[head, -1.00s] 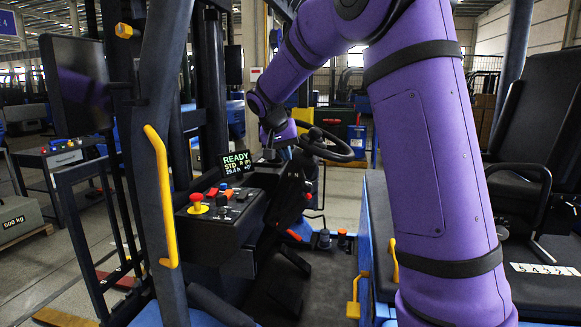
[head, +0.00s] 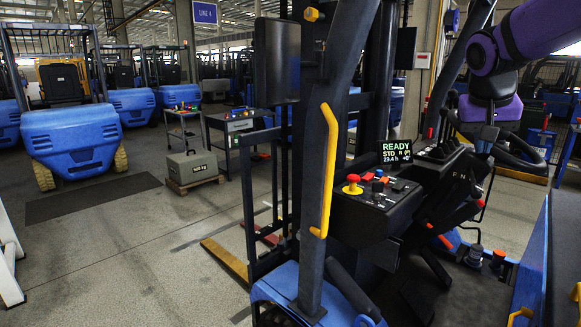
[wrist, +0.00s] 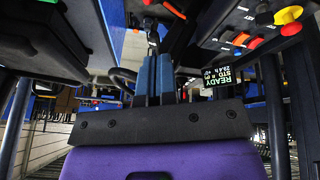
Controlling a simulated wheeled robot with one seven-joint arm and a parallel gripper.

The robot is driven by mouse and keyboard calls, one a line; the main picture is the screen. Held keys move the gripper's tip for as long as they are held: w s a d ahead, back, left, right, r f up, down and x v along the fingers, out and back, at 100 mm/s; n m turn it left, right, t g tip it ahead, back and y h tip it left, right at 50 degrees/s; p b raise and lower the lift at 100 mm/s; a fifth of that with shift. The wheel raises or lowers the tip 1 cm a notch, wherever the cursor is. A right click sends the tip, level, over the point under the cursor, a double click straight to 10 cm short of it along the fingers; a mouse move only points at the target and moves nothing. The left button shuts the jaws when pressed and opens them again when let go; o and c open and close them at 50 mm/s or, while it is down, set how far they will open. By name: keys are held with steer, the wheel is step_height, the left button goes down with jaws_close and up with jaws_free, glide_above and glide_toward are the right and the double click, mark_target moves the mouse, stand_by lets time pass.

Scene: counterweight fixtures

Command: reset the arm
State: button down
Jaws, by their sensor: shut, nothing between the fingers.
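My purple arm (head: 535,35) enters at the upper right of the head view and bends down. My gripper (head: 486,146) hangs at its end, close to the steering wheel (head: 525,157) and to the right of the black control console (head: 372,209). In the wrist view my gripper (wrist: 154,78) shows its blue-padded fingers together, with nothing between them. A dark lever (wrist: 151,28) shows just beyond the fingertips; I cannot tell whether they touch it. The steering wheel is partly hidden by the gripper.
The console carries a red mushroom button (head: 352,179) and a lit READY display (head: 395,152). A yellow handrail (head: 327,165) stands on the near post. A 500 kg weight (head: 192,167) sits on a pallet at left. Open floor (head: 130,240) lies at lower left; forklifts (head: 75,135) stand behind it.

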steer(key=s+a+f+n+y, duration=0.1)
steer(key=s+a, duration=0.1)
steer(key=s, duration=0.6)
steer(key=s+a+f+n+t+y, duration=0.1)
steer(key=s+a+f+n, duration=0.1)
steer(key=s, duration=0.6)
steer(key=s+a+f+n+y, duration=0.1)
steer(key=s+a+f, duration=0.1)
steer(key=s, duration=0.5)
steer(key=shift+s+a+n+t, duration=0.3)
steer(key=shift+s+a+t, duration=0.1)
steer(key=shift+a, duration=0.4)
